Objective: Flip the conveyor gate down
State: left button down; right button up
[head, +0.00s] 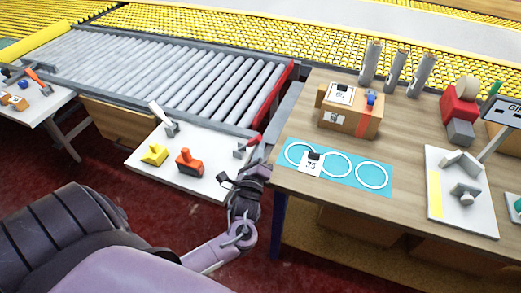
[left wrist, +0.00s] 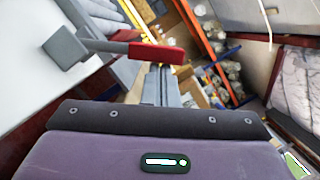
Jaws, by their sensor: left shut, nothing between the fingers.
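In the head view, a red bar (head: 272,98) runs across the right end of the grey roller conveyor (head: 190,70); it looks like the conveyor gate and seems raised along that end. A small lever with a red handle (head: 253,141) stands at the right edge of the white side table (head: 205,150). In the left wrist view, this red handle (left wrist: 157,54) sticks out sideways from a grey block on a white surface. My left gripper (head: 258,168) is shut and empty, just below and right of the lever, apart from it. My right gripper is out of view.
A yellow block (head: 154,154) and an orange-red block (head: 188,163) sit on the side table, with a white-handled lever (head: 163,117) behind them. The wooden table (head: 310,190) at right holds a cardboard box (head: 350,113) and a blue mat (head: 375,164), close to my left gripper.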

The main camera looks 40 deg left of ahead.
pick_arm(q)
jog(key=s+a+r+n+g+p, duration=0.1)
jog(key=a+n+p, duration=0.2)
jog(key=n, duration=0.1)
jog(key=a+r+n+g+p, duration=0.1)
jog(key=a+n+p, duration=0.3)
jog(key=s+a+r+n+g+p, duration=0.1)
jog(key=a+n+p, duration=0.2)
jog(key=n, duration=0.1)
jog(key=shift+s+a+h, duration=0.3)
jog(key=shift+a+h, duration=0.1)
jog(key=shift+s+a+f+n, duration=0.15)
jog(key=shift+a+f+n, duration=0.25)
jog(key=shift+a+n, duration=0.4)
jog(key=shift+s+a+f+h, duration=0.25)
jog(key=shift+a+f+h, duration=0.05)
jog(key=shift+a+f, duration=0.65)
jog(key=shift+s, duration=0.1)
